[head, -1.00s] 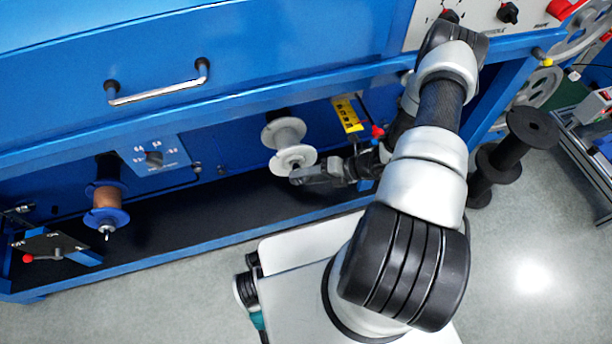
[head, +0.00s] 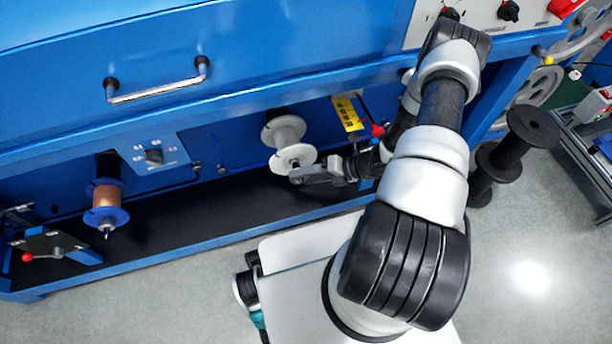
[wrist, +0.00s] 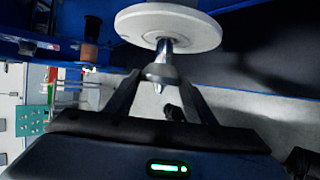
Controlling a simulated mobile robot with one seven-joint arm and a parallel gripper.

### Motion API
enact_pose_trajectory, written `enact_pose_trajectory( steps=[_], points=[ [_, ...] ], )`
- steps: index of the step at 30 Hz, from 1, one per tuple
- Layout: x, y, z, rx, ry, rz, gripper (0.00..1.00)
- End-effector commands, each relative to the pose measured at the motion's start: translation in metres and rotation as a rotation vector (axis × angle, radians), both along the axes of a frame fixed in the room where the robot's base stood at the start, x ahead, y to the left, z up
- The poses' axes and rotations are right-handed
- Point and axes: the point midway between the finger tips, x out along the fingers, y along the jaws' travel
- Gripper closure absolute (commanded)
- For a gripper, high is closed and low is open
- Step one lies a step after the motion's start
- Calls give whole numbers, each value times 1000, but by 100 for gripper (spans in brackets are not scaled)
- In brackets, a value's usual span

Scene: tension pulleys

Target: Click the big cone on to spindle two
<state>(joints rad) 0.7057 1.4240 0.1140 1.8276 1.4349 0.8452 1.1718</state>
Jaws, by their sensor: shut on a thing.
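In the wrist view a small grey cone (wrist: 165,73) sits between the fingertips of my gripper (wrist: 163,79), which is shut on it. The shiny spindle (wrist: 166,45) sticks out of the white spool's flange and lines up with the cone. A bright tip shows between the fingers; I cannot tell how far the cone is around the spindle. In the head view my gripper (head: 297,174) is at the front flange of the white spool (head: 287,133); the cone is too small to make out there. No spindle number is readable.
A copper spool (head: 106,194) with blue flanges is on another spindle at the left. A red-knobbed lever (head: 42,253) is farther left. A yellow label (head: 347,113) and red knob (head: 377,130) are close to my arm. A black spool (head: 508,152) stands at the right.

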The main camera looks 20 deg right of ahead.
Motion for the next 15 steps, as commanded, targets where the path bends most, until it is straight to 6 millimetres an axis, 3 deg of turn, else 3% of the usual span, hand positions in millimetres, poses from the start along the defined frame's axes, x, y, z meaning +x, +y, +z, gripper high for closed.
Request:
enact_pose_trajectory(
  steps=[15],
  points=[
    [0, 0, 0, 1, 0, 0, 76]
  ],
)
